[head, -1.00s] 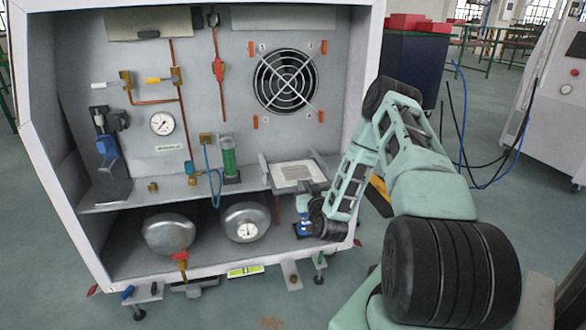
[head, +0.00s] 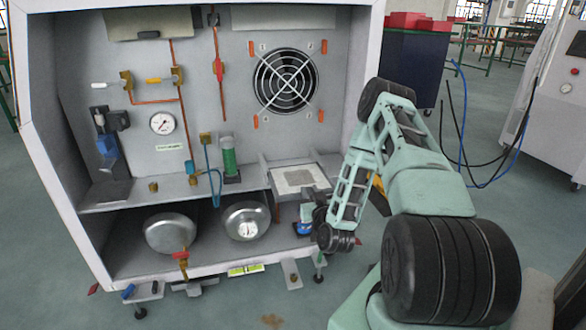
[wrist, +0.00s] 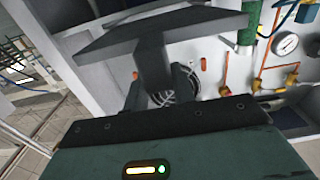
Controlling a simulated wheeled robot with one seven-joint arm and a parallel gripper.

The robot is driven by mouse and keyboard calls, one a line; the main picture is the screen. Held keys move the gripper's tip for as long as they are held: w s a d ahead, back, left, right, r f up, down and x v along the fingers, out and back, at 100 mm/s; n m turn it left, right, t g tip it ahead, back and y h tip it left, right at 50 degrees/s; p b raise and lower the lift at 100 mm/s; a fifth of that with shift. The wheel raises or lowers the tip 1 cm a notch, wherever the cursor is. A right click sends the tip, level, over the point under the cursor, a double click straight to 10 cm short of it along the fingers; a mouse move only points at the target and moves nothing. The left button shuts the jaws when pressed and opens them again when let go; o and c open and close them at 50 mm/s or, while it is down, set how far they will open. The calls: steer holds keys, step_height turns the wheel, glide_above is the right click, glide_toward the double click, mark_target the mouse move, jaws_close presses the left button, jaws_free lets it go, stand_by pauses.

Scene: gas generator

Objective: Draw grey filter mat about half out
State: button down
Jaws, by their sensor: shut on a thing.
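My gripper (wrist: 158,78) is shut on a dark grey stem (wrist: 150,60) in the wrist view. The stem joins a broad dark grey plate (wrist: 170,30) beyond the fingertips. I cannot tell whether this plate is the filter mat itself or its holder. In the head view, a shallow framed tray (head: 262,170) sits on the shelf's right end. It has a pale inside with a grey square patch (head: 300,177), perhaps the mat.
The cabinet's right wall (head: 362,80) is close to my arm. A green cylinder (head: 231,165) stands left of the tray, and the fan (head: 285,80) is above it. Two silver tanks (head: 170,232) lie below the shelf.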

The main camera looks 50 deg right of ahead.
steer(key=c, duration=1.1)
jaws_free()
steer(key=shift+p+v, duration=0.85)
steer(key=shift+v, duration=7.85)
